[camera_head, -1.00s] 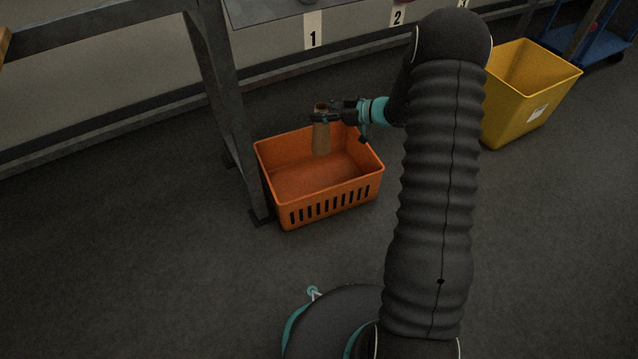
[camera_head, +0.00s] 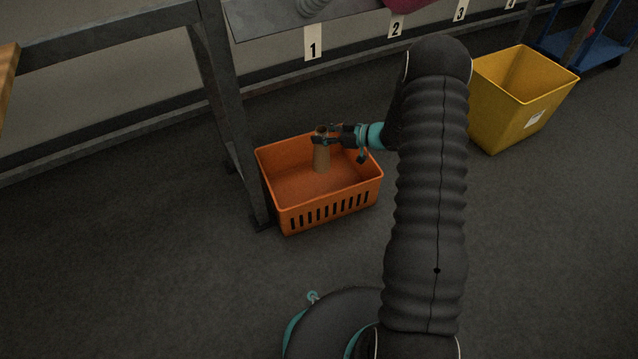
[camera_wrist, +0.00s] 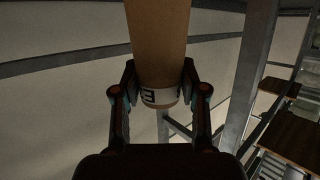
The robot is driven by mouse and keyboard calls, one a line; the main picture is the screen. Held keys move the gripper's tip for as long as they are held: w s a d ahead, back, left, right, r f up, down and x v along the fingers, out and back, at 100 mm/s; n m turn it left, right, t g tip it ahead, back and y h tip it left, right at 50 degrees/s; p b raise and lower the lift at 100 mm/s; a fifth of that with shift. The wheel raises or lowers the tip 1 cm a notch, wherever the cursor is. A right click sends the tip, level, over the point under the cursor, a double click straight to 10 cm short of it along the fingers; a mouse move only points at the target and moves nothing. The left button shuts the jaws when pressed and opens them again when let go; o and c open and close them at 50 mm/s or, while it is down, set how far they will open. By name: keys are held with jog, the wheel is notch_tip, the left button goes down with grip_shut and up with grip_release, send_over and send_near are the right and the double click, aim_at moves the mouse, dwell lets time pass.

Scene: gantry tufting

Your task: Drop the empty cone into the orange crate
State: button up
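The orange crate (camera_head: 327,207) stands on the floor beside a grey metal frame leg. My gripper (camera_head: 322,137) is over the crate and shut on the brown empty cone (camera_head: 322,157). The cone hangs upright, its lower part within the crate's outline; whether it touches the crate floor I cannot tell. In the wrist view the cone (camera_wrist: 158,42) lies between the two fingers of my gripper (camera_wrist: 158,95). A white label with a dark mark shows on the cone's end there.
A grey frame leg (camera_head: 228,120) rises close to the crate's left side. A shelf with numbered tags (camera_head: 313,43) runs behind. A yellow bin (camera_head: 518,100) stands at the right, with a blue cart (camera_head: 590,48) beyond. The floor in front is clear.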

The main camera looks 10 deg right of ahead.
jog(key=o, duration=0.5)
jog(key=v, duration=1.2)
